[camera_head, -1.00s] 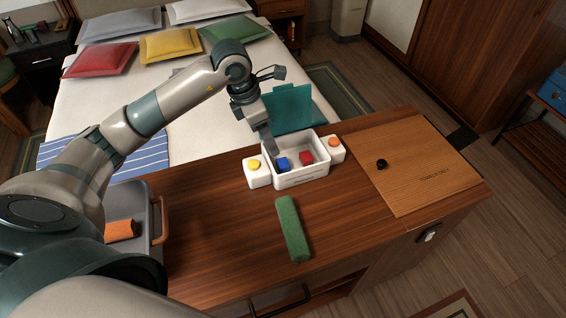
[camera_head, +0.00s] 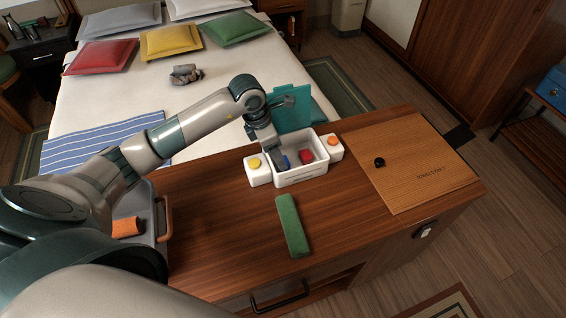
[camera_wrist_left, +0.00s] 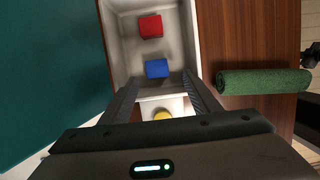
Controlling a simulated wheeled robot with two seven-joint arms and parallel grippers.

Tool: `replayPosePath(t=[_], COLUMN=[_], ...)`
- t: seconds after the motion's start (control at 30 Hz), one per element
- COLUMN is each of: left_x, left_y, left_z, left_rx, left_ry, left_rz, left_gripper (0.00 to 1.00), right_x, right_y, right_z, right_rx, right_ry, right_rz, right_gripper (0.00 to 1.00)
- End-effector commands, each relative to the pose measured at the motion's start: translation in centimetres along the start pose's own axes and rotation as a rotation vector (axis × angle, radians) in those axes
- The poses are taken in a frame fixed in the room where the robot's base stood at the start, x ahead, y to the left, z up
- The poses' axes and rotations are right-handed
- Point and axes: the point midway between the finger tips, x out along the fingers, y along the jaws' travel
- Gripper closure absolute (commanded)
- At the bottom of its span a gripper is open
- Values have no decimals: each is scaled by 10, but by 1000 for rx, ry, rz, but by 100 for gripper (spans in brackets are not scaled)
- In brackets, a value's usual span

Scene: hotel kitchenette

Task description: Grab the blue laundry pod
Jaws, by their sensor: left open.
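The blue laundry pod (camera_wrist_left: 157,68) lies on the floor of a white open box (camera_wrist_left: 118,55), near the end closest to my gripper in the left wrist view. In the head view the pod (camera_head: 287,161) is partly hidden by my left gripper (camera_head: 280,161). A red pod (camera_wrist_left: 151,26) lies farther along in the same box and also shows in the head view (camera_head: 306,156). My left gripper (camera_wrist_left: 158,92) is open, its fingers at the box with the blue pod ahead between them. Nothing is held. My right gripper is not in view.
The box has a raised teal lid (camera_head: 290,107) behind it. White blocks with a yellow button (camera_head: 254,163) and an orange button (camera_head: 332,141) flank it. A green roll (camera_head: 292,226) lies in front, and a wooden board (camera_head: 415,165) is at right.

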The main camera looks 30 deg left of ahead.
Motion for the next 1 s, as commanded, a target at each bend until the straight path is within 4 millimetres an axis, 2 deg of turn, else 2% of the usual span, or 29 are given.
replayPosePath(t=[0.27,0.5,0.97,1.0], left_x=[24,47,49,49], left_y=[4,4,5,5], left_z=[6,5,5,5], left_rx=[-3,-1,0,0], left_ry=[3,1,1,1], left_rz=[-4,-1,1,1], left_gripper=[44,44,44,49], right_x=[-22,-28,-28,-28], right_y=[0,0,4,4], right_z=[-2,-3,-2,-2], right_rx=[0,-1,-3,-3], right_ry=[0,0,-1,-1], right_rz=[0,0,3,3], right_gripper=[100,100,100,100])
